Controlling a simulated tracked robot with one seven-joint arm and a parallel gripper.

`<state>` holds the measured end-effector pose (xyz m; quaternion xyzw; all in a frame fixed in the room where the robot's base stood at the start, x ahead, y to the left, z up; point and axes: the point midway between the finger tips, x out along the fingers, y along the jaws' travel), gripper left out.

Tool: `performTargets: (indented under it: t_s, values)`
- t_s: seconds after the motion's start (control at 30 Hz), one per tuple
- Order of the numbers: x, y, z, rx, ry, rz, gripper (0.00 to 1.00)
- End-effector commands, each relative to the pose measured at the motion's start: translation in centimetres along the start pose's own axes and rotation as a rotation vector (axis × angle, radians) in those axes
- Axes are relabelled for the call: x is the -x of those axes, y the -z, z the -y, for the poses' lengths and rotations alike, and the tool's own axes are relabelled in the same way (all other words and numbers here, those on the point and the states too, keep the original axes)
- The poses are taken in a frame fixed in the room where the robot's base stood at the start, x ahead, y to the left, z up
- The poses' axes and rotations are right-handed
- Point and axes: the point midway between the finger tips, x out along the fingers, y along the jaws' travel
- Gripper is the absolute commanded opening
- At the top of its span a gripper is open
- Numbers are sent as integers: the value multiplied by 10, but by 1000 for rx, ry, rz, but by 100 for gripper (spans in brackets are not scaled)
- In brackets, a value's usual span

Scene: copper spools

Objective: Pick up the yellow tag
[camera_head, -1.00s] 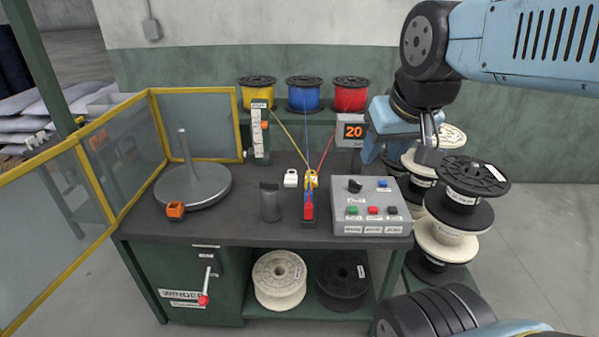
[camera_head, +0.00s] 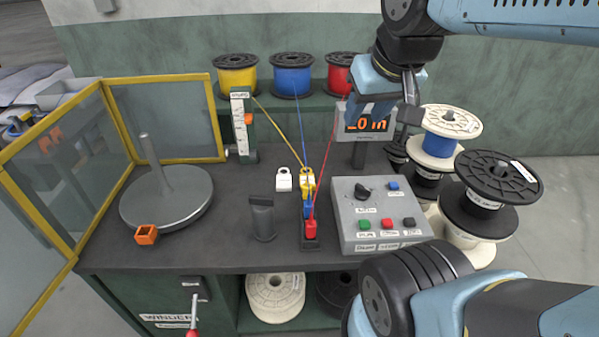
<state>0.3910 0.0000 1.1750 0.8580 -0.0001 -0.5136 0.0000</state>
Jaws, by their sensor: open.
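A grey control box (camera_head: 378,215) stands right of the tags, and a dark upright block (camera_head: 262,218) left. Yellow, blue and red wires slope down from spools (camera_head: 291,75) behind. A round plate with a post (camera_head: 165,197) and an orange piece (camera_head: 146,235) are at left.

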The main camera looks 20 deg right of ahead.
Motion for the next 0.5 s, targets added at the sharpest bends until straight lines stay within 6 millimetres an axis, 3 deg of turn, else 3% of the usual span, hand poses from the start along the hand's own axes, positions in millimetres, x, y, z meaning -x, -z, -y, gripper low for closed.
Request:
performTargets:
  t_s: [0.17, 0.37, 0.5]
  values:
    - [0, 0, 0, 0, 0, 0, 44]
    - [-6, 8, 2, 71, -19, 20, 64]
    - [-22, 26, 7, 256, -54, 69, 77]
